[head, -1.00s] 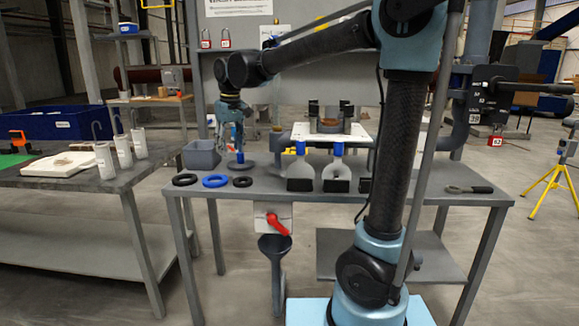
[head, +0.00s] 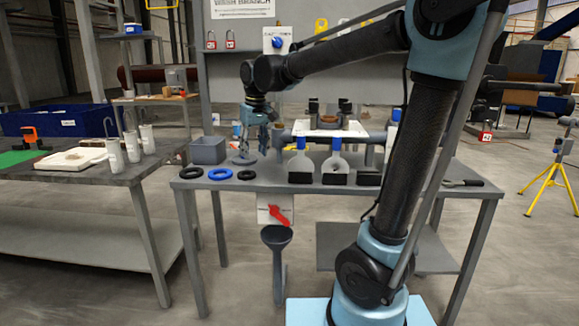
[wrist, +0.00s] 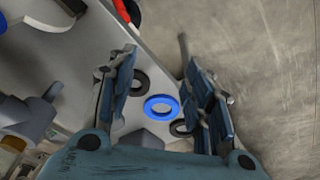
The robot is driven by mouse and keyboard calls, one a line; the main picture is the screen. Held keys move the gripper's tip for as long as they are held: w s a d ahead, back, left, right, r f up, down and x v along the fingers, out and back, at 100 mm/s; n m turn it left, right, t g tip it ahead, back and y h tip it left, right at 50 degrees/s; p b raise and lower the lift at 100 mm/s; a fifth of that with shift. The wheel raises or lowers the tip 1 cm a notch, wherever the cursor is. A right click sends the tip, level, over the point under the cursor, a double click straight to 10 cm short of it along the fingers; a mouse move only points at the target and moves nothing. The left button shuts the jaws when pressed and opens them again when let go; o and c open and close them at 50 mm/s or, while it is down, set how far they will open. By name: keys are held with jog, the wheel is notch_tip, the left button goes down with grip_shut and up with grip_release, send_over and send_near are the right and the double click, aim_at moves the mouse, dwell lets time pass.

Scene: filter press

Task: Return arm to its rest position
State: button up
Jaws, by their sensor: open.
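My gripper (head: 264,140) hangs below my bent arm over the back of the grey table (head: 345,193), between the grey bin and the bottle-shaped white pieces. In the wrist view my gripper (wrist: 165,100) has its two fingers spread wide with nothing between them in its grasp. A blue ring (wrist: 161,107) shows below, in the gap between the fingers. My gripper looks clear of the table things, though its exact height above the top is hard to tell.
Two black rings and the blue ring (head: 220,174) lie along the table's front left edge. A grey bin (head: 208,150) stands behind them. White blue-capped pieces (head: 335,163) stand right of my gripper. A red-handled valve (head: 276,214) and funnel (head: 277,238) are at the table front.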

jog(key=s+d+f+m, duration=0.2)
jog(key=s+d+f, duration=0.1)
jog(key=d, duration=0.8)
jog(key=s+d+f+m+h, duration=0.1)
jog(key=s+d+f+m, duration=0.3)
jog(key=s+d+f, duration=1.3)
jog(key=s+d, duration=0.1)
jog(key=d, duration=0.2)
jog(key=shift+s+f+m+t, duration=0.15)
jog(key=shift+f+m+t, duration=0.15)
jog(key=shift+m+t, duration=0.1)
jog(key=shift+w+f, duration=0.2)
jog(key=shift+w, duration=0.25)
